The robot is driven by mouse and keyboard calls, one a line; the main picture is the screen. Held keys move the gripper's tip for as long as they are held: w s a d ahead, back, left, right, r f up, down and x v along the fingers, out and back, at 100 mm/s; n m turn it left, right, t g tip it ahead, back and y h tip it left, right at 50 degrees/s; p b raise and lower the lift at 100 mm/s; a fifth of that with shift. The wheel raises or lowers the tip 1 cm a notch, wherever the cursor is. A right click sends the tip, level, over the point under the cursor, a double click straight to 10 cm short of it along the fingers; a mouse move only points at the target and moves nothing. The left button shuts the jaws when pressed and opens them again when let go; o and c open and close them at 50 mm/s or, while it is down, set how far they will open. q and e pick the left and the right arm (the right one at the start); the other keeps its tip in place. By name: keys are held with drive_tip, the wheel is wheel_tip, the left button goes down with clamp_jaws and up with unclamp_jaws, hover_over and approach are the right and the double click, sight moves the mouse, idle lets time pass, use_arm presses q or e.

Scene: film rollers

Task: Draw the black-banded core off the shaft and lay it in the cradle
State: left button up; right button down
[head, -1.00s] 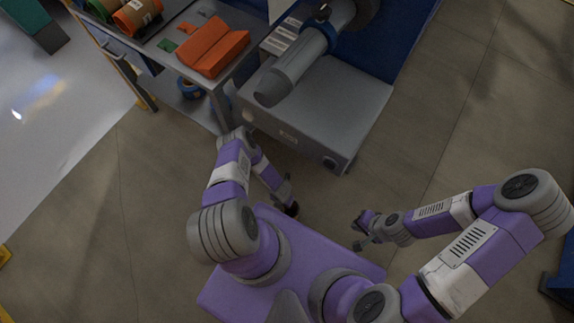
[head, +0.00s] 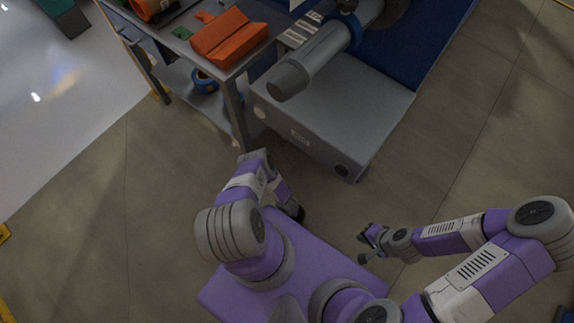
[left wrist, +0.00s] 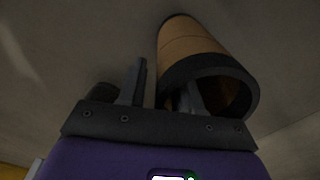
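The black-banded core (left wrist: 192,42), a tan tube with a black end band, shows in the left wrist view. My left gripper (left wrist: 163,82) holds it by the wall at the banded end, one finger inside the bore and one outside. In the head view the core is hidden behind my left arm and body. The bare grey shaft (head: 318,66) sticks out of the machine with nothing tan on it. The orange V-shaped cradle (head: 229,38) lies empty on the cart top. My right gripper (head: 363,247) is open and empty, low on the right.
The cart (head: 238,112) stands left of the grey machine housing (head: 335,110). A banded roll (head: 150,8) and small coloured pieces lie at the cart's back left. A blue ring (head: 204,82) sits on its lower shelf. Floor before the machine is clear.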

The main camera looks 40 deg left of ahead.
use_arm(q)
clamp_jaws()
drive_tip(key=shift+r, duration=0.1)
